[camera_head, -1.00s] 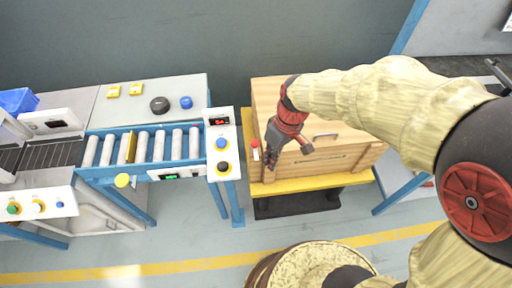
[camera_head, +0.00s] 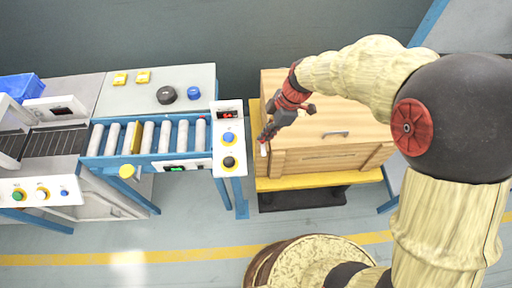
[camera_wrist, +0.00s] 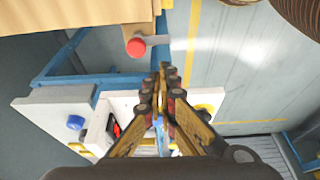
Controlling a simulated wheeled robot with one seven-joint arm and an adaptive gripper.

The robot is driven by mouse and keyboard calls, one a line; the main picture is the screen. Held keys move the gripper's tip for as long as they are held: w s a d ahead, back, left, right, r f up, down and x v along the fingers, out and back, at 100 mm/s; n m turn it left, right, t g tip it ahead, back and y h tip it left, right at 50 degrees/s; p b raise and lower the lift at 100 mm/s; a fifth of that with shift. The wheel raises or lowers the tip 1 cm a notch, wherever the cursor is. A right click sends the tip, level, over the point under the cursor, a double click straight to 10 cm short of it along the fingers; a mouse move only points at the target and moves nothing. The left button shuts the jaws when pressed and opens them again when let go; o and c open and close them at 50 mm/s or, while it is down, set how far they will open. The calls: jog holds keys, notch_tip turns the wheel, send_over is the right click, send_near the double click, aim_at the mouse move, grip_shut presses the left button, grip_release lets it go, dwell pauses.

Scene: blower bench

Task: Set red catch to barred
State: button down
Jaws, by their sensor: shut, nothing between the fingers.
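The red catch (camera_wrist: 137,47) shows in the wrist view as a round red knob at the corner of a wooden crate (camera_wrist: 80,14), with a grey metal bar reaching right from it. In the head view my gripper hides the knob, and only a small pale part of the catch (camera_head: 263,151) shows at the left end of the crate (camera_head: 345,117). My gripper (camera_head: 264,139) is shut and empty, over that end of the crate. In the wrist view the gripper tips (camera_wrist: 163,72) lie right of and below the knob, apart from it in the picture.
A roller conveyor (camera_head: 165,140) stands left of the crate, its control panel (camera_head: 228,140) nearest, with a narrow gap between. The crate rests on a yellow pallet (camera_head: 310,181). Open floor (camera_head: 190,225) lies in front.

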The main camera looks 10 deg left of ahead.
aim_at(264, 154)
jog(key=shift+f, duration=0.1)
jog(key=b+x, duration=0.2)
jog(key=x, duration=0.7)
jog(key=shift+a+f+b, duration=0.25)
jog(key=shift+f+b, duration=0.1)
jog(key=shift+f, duration=0.05)
jog(key=shift+s+d+n+b, duration=0.1)
jog(key=shift+d+n+b, duration=0.35)
jog(key=shift+n+b, duration=0.5)
jog(key=d+n+g+b, duration=0.1)
jog(key=n, duration=0.1)
jog(key=d+n+g+h+b, duration=0.1)
jog(key=n, duration=0.2)
jog(key=shift+d, duration=0.1)
jog(key=shift+d+n, duration=0.25)
jog(key=shift+n, duration=0.2)
jog(key=shift+w+d, duration=0.55)
jog(key=shift+d, duration=0.3)
jog(key=shift+w+d, duration=0.1)
jog(key=shift+w, duration=0.05)
